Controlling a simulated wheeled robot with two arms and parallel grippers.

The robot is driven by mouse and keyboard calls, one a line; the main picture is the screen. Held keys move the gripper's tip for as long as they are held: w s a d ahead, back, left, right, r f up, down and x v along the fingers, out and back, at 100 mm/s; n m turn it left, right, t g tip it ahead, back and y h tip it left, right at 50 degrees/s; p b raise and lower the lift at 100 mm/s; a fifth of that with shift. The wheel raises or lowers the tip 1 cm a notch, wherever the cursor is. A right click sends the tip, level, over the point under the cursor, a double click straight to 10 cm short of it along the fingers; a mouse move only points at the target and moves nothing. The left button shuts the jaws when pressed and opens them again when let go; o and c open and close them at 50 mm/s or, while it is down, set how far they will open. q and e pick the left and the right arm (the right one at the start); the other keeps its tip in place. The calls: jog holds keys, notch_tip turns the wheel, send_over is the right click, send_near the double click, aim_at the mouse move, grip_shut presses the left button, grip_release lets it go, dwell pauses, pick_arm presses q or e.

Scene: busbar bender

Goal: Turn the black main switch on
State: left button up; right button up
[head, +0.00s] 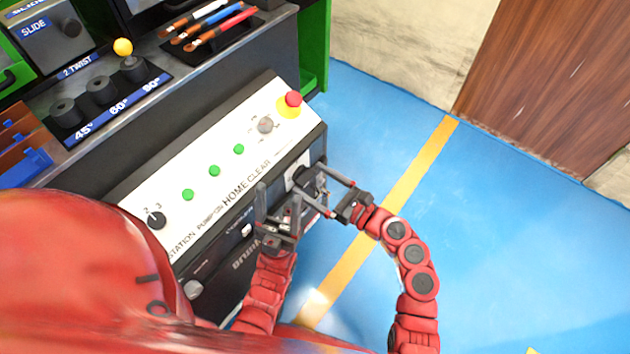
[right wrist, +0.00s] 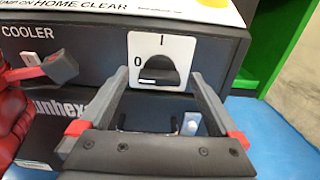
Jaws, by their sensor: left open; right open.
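The black main switch (right wrist: 160,68) is a dark knob on a white square plate with the marks 0 and I, on the front of the control panel. A short white mark shows at the knob's lower left; I cannot tell its exact setting. In the head view my grippers mostly hide it, with part of its plate (head: 291,183) showing. My right gripper (head: 312,184) is open in front of the switch, its fingers on either side of the knob in the right wrist view (right wrist: 158,82); contact is unclear. My left gripper (head: 279,192) is open and empty, left of the right one.
The sloped panel carries a red emergency button (head: 293,99), several green buttons (head: 214,171) and a station selector (head: 156,221). Tools (head: 205,25) lie on the bench top. The blue floor (head: 480,230) to the right is clear; a brown wooden panel (head: 545,85) stands beyond.

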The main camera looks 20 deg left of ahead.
jog(key=c, duration=1.4)
jog(key=shift+o, duration=0.2)
